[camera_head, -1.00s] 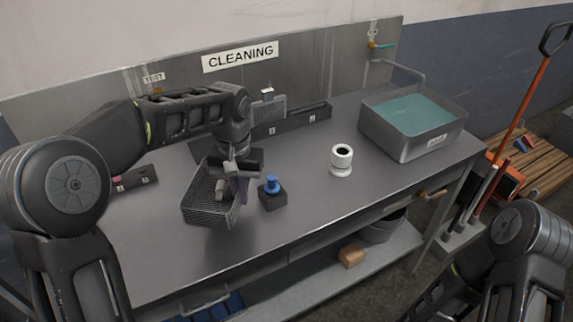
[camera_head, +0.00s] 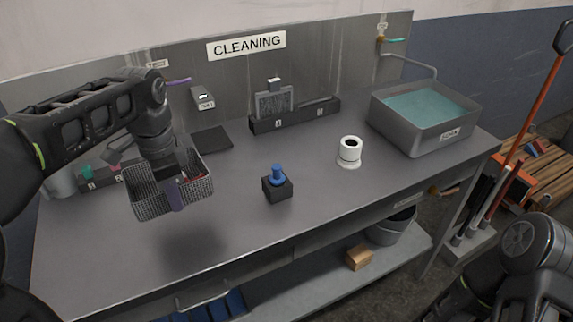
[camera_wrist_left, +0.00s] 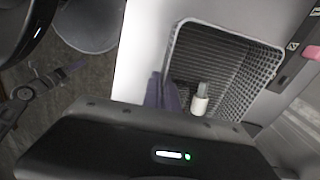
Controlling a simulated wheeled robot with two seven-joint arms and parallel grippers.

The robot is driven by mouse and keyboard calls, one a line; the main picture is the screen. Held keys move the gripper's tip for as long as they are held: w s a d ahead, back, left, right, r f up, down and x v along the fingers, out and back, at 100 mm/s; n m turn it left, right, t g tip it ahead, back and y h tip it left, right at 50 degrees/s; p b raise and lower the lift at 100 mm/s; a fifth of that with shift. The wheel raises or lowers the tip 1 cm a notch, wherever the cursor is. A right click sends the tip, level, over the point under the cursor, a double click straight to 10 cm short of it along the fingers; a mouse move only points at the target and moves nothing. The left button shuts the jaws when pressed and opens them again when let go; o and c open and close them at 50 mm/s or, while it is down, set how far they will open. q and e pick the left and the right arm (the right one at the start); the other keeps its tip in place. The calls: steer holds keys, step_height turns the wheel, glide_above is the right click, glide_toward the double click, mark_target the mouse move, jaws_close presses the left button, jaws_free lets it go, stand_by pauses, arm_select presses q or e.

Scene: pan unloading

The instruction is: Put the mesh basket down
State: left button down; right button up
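The mesh basket (camera_head: 146,204) is a dark grey wire basket at the left of the head view. It hangs above the table, with a soft shadow on the tabletop below it. My left gripper (camera_head: 175,194) is shut on its near wall, one purple finger showing outside. In the left wrist view the basket (camera_wrist_left: 262,62) lies beyond the gripper (camera_wrist_left: 165,95), with a small white and grey part (camera_wrist_left: 200,100) inside. A bit of red also shows in the basket in the head view. My right gripper is out of view; only part of that arm shows at lower right.
The grey table (camera_head: 235,225) has clear room below the basket. A dark flat mat (camera_head: 211,140) lies behind it. A black block with a blue knob (camera_head: 277,176), a white cylinder (camera_head: 349,153), a back rack (camera_head: 295,118) and a water-filled basin (camera_head: 425,128) stand to the right.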

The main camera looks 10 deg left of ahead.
arm_select(q)
steer(key=shift+s+a+m, duration=0.4)
steer(key=shift+s+m, duration=0.05)
steer(key=shift+m, duration=0.05)
glide_above(183, 242)
step_height(183, 242, down, 6)
steer(key=shift+w+f, duration=0.1)
stand_by(0.3)
steer(key=shift+f, duration=1.85)
steer(key=shift+f, duration=0.15)
steer(key=c, duration=1.7)
jaws_free()
